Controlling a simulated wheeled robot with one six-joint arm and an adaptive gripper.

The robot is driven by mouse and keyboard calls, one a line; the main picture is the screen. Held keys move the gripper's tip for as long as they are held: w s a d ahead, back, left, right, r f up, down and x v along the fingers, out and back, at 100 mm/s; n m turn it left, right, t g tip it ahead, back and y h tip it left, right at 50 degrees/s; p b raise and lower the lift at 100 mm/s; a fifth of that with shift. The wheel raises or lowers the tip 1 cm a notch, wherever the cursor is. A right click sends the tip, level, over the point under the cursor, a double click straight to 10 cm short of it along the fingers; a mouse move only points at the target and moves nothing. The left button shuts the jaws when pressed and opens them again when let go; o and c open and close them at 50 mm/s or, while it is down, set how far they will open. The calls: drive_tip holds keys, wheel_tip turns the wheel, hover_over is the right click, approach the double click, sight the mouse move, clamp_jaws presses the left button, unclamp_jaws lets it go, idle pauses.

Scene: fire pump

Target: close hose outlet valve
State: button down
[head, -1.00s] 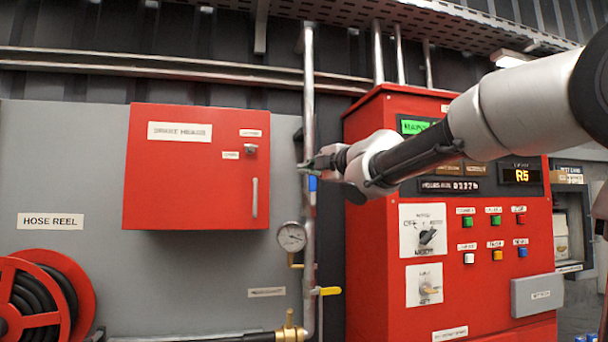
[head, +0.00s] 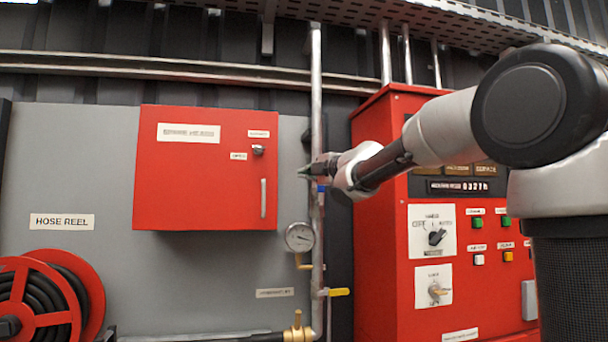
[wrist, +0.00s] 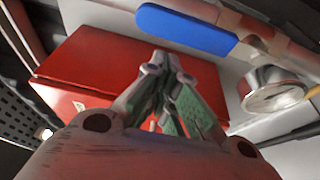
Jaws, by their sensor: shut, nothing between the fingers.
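A yellow lever (head: 338,292) sticks out crosswise to the right from the vertical pipe (head: 317,262), low beside a small label that I cannot read. A blue handle (head: 321,188) sits higher on the same pipe, partly hidden by my gripper; it shows large in the wrist view (wrist: 187,30). I cannot tell from labels which handle is the hose outlet valve. My gripper (head: 303,172) is shut and empty, pointing left in front of the pipe, just above the blue handle and well above the yellow lever. Its fingertips (wrist: 166,66) appear apart from both handles.
A red wall box (head: 205,185) is just left of my gripper. A round gauge (head: 299,237) and brass fitting (head: 298,330) are below. A red control cabinet (head: 385,250) stands right of the pipe, behind my arm. A hose reel (head: 45,300) is at lower left.

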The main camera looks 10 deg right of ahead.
drive_tip(key=shift+d, duration=0.55)
drive_tip(key=shift+d, duration=0.1)
drive_tip(key=shift+d+r+m, duration=0.1)
drive_tip(key=shift+d+m, duration=0.05)
drive_tip(key=shift+m, duration=0.15)
drive_tip(key=shift+d, duration=0.15)
drive_tip(key=d+f+m+t+h, duration=0.2)
drive_tip(key=d+m, duration=0.3)
drive_tip(key=m, duration=0.6)
drive_tip(key=d+f+m+t+h, duration=0.2)
drive_tip(key=d+m, duration=0.4)
drive_tip(key=m, duration=0.4)
drive_tip(key=shift+f+m+t+h, duration=0.4)
drive_tip(key=shift+f+h, duration=0.45)
drive_tip(key=shift+h, duration=0.25)
